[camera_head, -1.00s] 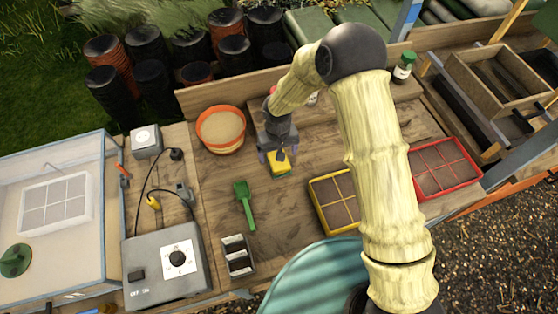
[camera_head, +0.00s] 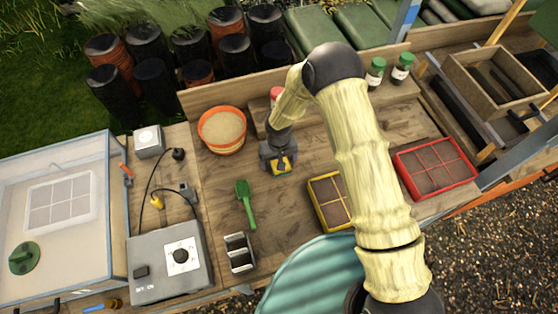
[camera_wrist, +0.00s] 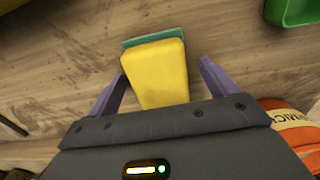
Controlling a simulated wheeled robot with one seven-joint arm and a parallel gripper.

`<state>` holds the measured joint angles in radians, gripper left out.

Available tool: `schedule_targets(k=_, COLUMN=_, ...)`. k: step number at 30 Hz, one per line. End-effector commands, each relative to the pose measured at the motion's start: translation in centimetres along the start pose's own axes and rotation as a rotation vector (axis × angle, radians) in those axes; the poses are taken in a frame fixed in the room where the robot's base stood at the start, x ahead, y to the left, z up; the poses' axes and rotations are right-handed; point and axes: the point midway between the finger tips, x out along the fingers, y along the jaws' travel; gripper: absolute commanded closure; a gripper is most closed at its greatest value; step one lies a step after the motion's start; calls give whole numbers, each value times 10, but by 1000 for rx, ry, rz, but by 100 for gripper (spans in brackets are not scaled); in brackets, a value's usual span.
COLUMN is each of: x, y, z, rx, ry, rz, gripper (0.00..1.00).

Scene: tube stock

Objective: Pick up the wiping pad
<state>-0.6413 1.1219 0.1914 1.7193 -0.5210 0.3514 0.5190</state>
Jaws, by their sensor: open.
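The wiping pad (camera_head: 283,166) is a small yellow block with a green layer, lying on the wooden bench top. It also shows in the wrist view (camera_wrist: 156,72), with its yellow face up and a green edge at the far end. My gripper (camera_head: 281,160) is right over the pad. In the wrist view my gripper (camera_wrist: 163,82) is open, with one purple finger on each side of the pad. A gap shows between the pad and each finger. The near end of the pad is hidden by the gripper body.
A green scoop (camera_head: 246,204) lies to the left of the pad. An orange-rimmed pot (camera_head: 222,130) stands behind left. A yellow divided tray (camera_head: 331,201) is at the right, with a red one (camera_head: 436,167) beyond. Bare bench lies around the pad.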

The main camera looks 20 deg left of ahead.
Motion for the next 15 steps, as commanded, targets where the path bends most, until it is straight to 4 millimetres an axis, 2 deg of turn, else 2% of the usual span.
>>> schedule_targets(k=11, x=0, y=0, z=0, rx=0, ry=0, rz=0, gripper=15)
schedule_targets(k=12, x=0, y=0, z=0, rx=0, ry=0, rz=0, gripper=17)
schedule_targets(k=15, x=0, y=0, z=0, rx=0, ry=0, rz=0, gripper=36)
